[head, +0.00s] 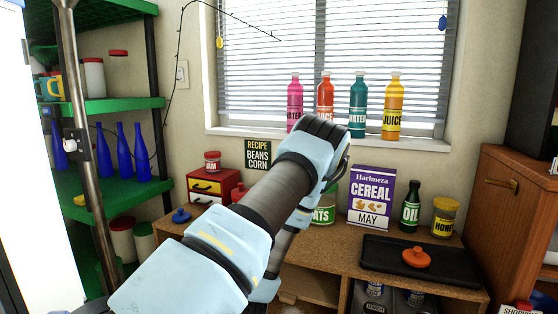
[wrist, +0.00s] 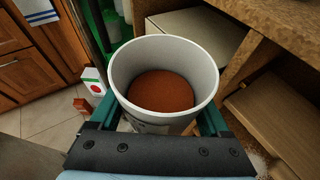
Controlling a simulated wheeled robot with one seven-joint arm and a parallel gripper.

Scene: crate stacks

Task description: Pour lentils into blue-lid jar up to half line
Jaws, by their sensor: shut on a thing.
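In the wrist view, my gripper (wrist: 163,108) is shut on an open, pale grey-white canister (wrist: 190,52). Its teal fingers lie along both sides of it. Reddish-brown lentils (wrist: 162,91) lie inside, well below the rim. In the head view, my arm crosses the middle and hides the canister and most of the gripper. A blue lid (head: 181,216) with a knob lies on the counter at left. I cannot make out the jar it belongs to, or a half line; part of the counter is hidden behind my arm.
The counter (head: 335,240) holds a red-yellow drawer box (head: 214,185), a partly hidden oats container (head: 323,214), cereal box (head: 371,198), oil bottle (head: 411,207), honey jar (head: 444,218) and black tray (head: 385,256) with an orange lid (head: 416,258). Several bottles stand on the windowsill (head: 240,140).

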